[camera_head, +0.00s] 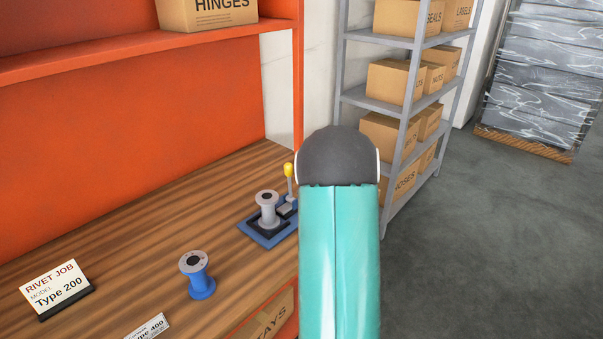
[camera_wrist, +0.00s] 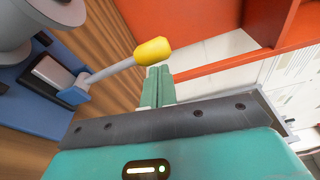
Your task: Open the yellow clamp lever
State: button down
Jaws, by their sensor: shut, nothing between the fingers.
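The clamp lever is a grey rod with a yellow knob (camera_head: 289,170), standing upright on a blue base plate (camera_head: 250,238) in the head view. A grey spool (camera_head: 266,210) stands on that plate beside it. In the wrist view the yellow knob (camera_wrist: 152,51) is close to the fingertips of my gripper (camera_wrist: 158,73), just beyond and to the left of them. The fingers are shut together with nothing between them. I cannot tell whether they touch the knob. In the head view my arm hides the right edge of the plate, and my gripper does not show.
A blue spool (camera_head: 196,275) stands on the wooden bench near a "RIVET JOB Type 200" sign (camera_head: 58,289) and a "Type 400" card (camera_head: 148,327). An orange shelf rises behind. A grey rack with boxes (camera_head: 396,80) stands beyond the bench.

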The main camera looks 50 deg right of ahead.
jog(key=s+d, duration=0.1)
jog(key=s, duration=1)
jog(key=shift+s+d, duration=0.25)
jog(key=shift+d, duration=0.1)
jog(key=w+a+r+n+g+y, duration=0.15)
jog(key=a+n+y, duration=0.25)
jog(key=a, duration=0.7)
jog(key=w+a+r+n+g+y, duration=0.1)
jog(key=a+r+n+g+y, duration=0.25)
jog(key=a, duration=0.75)
jog(key=w+a+r+n+g+y, duration=0.2)
jog(key=a+n+y, duration=0.15)
jog(key=a, duration=0.65)
jog(key=s+a+r+n+g+h, duration=0.1)
jog(key=s+a+n+g+h, duration=0.3)
jog(key=s+a+n+h, duration=0.3)
jog(key=s+a+n, duration=0.3)
jog(key=s+a, duration=0.3)
jog(key=s, duration=0.2)
jog(key=shift+s+a+r+n+g+h, duration=0.3)
jog(key=shift+s, duration=0.1)
